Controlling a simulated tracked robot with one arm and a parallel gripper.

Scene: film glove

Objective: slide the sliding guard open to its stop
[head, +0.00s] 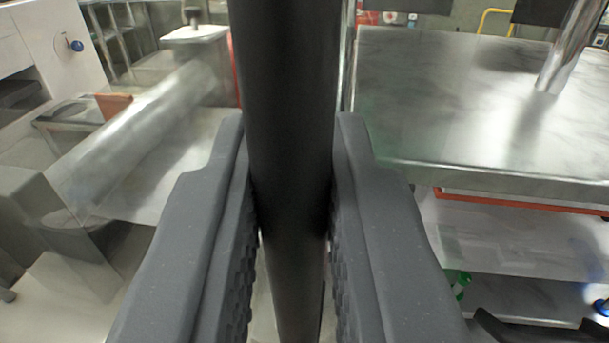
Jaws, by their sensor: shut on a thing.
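A thick black upright bar (288,80) runs from the top of the head view down through the middle. It looks like the handle of the sliding guard, but I cannot tell how it joins the guard. My gripper (292,150) is shut on this bar, with one dark grey ridged finger on each side, touching or nearly touching it. The guard's panel cannot be made out clearly, and its stop is not seen. The bar hides what lies straight behind it.
On the right is a metal-topped table (450,110) with a shiny post (570,45) and a shelf (510,245) below. On the left are a blurred metal cylinder (140,125) and a grey block-like part (40,210). A yellow rail (490,15) stands far back.

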